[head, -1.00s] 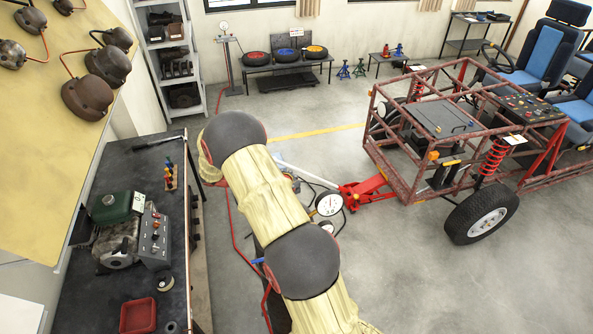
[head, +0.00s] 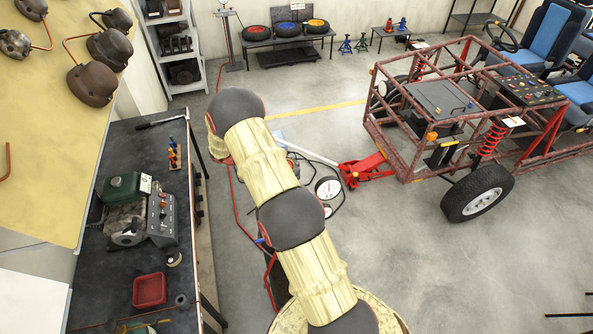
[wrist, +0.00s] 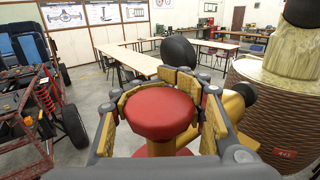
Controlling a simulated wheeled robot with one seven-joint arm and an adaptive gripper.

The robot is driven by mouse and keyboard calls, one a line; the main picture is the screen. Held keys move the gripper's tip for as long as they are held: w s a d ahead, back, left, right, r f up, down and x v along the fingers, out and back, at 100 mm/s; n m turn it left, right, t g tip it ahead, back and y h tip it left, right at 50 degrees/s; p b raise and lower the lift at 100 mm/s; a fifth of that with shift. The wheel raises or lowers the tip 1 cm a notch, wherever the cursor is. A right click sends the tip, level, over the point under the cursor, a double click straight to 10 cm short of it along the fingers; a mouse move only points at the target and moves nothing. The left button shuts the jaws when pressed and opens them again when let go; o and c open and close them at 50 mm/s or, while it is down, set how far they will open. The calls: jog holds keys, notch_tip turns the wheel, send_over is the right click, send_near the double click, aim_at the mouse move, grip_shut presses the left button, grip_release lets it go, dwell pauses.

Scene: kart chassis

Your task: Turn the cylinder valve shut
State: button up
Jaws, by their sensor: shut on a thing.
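The red valve knob (wrist: 160,112) fills the middle of the wrist view, a rounded, many-sided handwheel on a brass-coloured stem (wrist: 161,149). My gripper (wrist: 168,107) is shut on it, with a finger on each side of its rim. The cylinder body is not clearly visible below the knob. In the head view my own arm hides the gripper and the valve. A round white gauge (head: 328,188) shows just right of the arm, near the floor.
A dark workbench (head: 125,215) with a green-topped machine (head: 125,190) and a red tray (head: 150,290) stands left of my arm. A red floor jack (head: 365,170) and kart chassis (head: 440,120) are at right. A red hose (head: 236,212) lies on the floor. Open floor is front right.

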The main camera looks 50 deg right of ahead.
jog(key=o, duration=1.4)
jog(key=shift+w+d+f+n+h+b, duration=0.1)
jog(key=shift+f+n+h+b, duration=0.2)
jog(key=shift+b, duration=0.9)
jog(key=n+t+h+b, duration=0.1)
jog(key=b, duration=0.3)
jog(key=n+t+h+b, duration=0.1)
jog(key=h+b, duration=0.1)
jog(key=b, duration=0.3)
jog(key=shift+w+d, duration=0.2)
jog(key=shift+d, duration=0.2)
jog(key=n+t+h+b, duration=0.1)
jog(key=b, duration=0.2)
jog(key=n+t+h+b, duration=0.1)
jog(key=b, duration=0.2)
jog(key=n+t+h+b, duration=0.1)
jog(key=b, duration=0.2)
jog(key=shift+w+d, duration=0.35)
